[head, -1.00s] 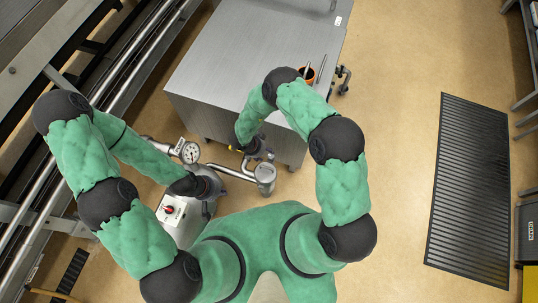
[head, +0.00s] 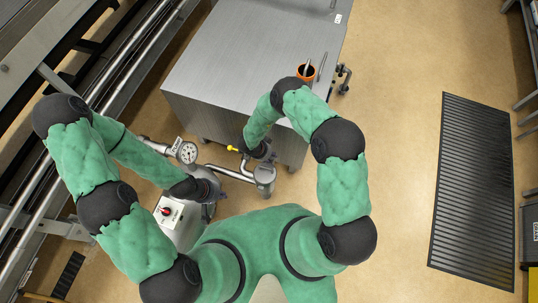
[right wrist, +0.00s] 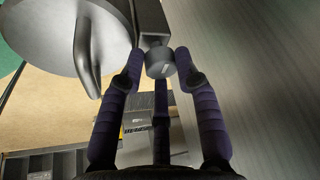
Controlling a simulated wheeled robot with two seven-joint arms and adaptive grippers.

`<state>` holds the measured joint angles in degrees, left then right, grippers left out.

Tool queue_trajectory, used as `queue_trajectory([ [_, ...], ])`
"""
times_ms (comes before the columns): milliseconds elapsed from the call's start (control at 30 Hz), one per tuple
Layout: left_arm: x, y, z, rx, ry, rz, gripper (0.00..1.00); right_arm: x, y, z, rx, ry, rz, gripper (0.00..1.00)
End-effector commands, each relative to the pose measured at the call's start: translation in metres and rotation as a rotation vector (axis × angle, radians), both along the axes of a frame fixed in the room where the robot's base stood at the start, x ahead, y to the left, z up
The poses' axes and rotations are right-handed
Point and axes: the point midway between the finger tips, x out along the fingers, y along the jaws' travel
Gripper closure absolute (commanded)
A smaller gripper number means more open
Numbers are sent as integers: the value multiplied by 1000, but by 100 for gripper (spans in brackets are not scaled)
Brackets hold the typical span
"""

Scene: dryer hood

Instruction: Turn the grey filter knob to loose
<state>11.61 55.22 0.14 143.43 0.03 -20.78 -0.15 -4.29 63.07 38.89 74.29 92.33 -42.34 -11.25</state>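The grey filter knob (right wrist: 160,63) is a small round cap with a pale mark on its face, at the upper middle of the right wrist view. My right gripper (right wrist: 160,60) has its purple fingers around the knob, two at its sides and one below. The fingertips are very close to it; I cannot tell whether they press on it. In the head view my right gripper (head: 266,157) is beside the metal canister (head: 264,174) and hides the knob. My left gripper (head: 210,186) is low above the white box with a red switch (head: 166,211); its fingers are unclear.
A gauge (head: 187,153) and a yellow-tipped lever (head: 233,149) are close by. Rails run along the left. Open floor and a dark mat (head: 474,190) lie to the right.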

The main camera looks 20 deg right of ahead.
Motion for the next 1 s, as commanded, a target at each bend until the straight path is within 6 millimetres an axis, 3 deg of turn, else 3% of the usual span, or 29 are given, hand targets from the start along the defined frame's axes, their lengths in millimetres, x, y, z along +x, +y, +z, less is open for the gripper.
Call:
queue_trajectory([
  [467,0,0,2,0,0,0,100,1,-1,1,0,-3,46,100],
  [1000,0,0,13,0,0,0,100,-1,-3,2,0,-6,469,100],
])
